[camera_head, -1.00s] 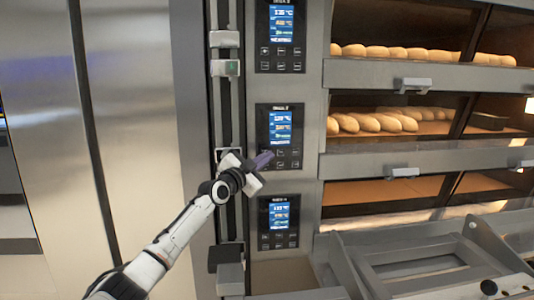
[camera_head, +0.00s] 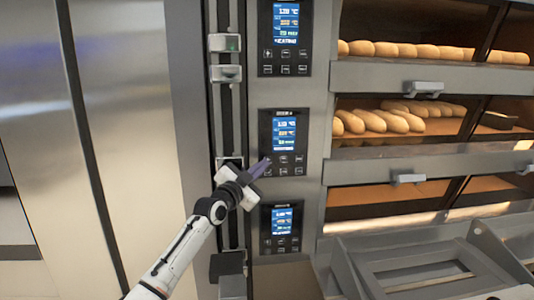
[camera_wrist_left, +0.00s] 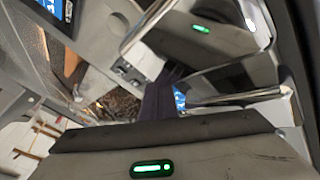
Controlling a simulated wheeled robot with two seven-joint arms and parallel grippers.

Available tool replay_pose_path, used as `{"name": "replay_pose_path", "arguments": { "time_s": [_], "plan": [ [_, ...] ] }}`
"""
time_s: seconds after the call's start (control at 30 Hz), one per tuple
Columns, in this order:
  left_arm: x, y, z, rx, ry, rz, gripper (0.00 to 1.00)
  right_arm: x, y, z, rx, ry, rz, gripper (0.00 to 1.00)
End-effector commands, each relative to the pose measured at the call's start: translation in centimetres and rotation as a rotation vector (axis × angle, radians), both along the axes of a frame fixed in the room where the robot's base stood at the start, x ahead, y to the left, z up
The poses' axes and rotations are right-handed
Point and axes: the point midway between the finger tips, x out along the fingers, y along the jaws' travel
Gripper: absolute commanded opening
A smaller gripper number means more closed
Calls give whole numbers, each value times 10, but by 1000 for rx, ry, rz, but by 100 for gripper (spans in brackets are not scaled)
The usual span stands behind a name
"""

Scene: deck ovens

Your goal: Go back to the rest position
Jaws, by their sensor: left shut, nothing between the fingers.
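My left gripper (camera_head: 258,168) reaches in from the bottom left of the head view. Its dark purple fingertips are shut with nothing held. They are at the lower left corner of the middle control panel (camera_head: 284,142); I cannot tell whether they touch it. In the left wrist view the closed dark fingers (camera_wrist_left: 158,100) show beyond the wrist housing, with a lit screen just to their right. My right gripper does not show in either view.
Deck ovens stand at the right, with loaves (camera_head: 375,121) on the upper two decks and the lowest deck bare. An upper panel (camera_head: 285,38) and a lower panel (camera_head: 281,227) flank the middle one. A grey metal frame (camera_head: 420,270) fills the lower right. Steel doors (camera_head: 130,110) are at the left.

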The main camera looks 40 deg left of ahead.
Motion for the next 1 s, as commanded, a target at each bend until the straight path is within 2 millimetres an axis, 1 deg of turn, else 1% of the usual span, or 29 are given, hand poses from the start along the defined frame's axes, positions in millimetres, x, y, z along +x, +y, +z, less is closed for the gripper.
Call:
{"name": "replay_pose_path", "arguments": {
  "time_s": [0.03,0.17,0.53,0.63,0.67,0.77,0.87,0.9,0.97,1.0],
  "plan": [
    [0,-4,-1,-2,0,-4,0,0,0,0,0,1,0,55],
    [2,-9,-3,-1,-1,-8,0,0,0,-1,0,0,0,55],
    [3,-12,-3,0,-1,-13,0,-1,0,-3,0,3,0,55],
    [4,-16,5,-13,-11,-24,0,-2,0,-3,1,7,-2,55],
    [5,-19,11,-24,-20,-31,0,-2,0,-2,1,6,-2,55],
    [8,-34,43,-87,-63,-81,0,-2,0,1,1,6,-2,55],
    [8,-61,91,-182,-120,-169,0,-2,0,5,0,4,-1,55],
    [7,-75,112,-226,-143,-212,0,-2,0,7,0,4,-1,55],
    [3,-96,143,-289,-171,-283,0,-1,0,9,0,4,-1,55],
    [-1,-111,163,-329,-186,-331,0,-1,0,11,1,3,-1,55]
  ]
}}
